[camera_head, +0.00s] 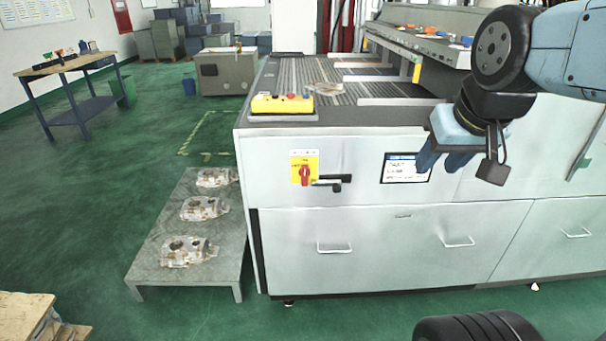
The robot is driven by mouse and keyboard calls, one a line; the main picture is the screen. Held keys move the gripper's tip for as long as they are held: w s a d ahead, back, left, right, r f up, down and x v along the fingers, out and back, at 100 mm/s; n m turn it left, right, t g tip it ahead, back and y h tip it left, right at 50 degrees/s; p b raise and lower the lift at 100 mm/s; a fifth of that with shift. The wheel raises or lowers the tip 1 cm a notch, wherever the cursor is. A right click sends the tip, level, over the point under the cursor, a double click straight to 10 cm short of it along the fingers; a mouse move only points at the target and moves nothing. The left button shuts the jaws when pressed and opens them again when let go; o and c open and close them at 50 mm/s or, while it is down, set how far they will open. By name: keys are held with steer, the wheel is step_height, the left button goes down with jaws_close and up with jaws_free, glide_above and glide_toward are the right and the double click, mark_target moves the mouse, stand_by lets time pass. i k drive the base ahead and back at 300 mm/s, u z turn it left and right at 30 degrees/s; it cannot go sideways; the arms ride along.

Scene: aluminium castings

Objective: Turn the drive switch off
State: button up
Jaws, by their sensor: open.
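The drive switch (305,175) is a red rotary handle on a yellow plate, on the upper front panel of the light grey machine (380,245). Its handle looks roughly upright; the plate's lettering is too small to read. My gripper (455,165) hangs at the right, in front of the machine's upper panel and well to the right of the switch. It is open and holds nothing visible. Its blue fingers point down and left, beside the small labelled panel.
A black lever-like part (332,183) sticks out just right of the switch. A screen-like label panel (406,168) lies between switch and gripper. A yellow control box (282,104) sits on the machine top. A low grey bench (150,260) with several castings stands at the left.

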mark_target(304, 172)
steer(key=z, duration=1.15)
steer(key=k, duration=1.65)
steer(key=u, duration=0.6)
steer(key=i, duration=0.95)
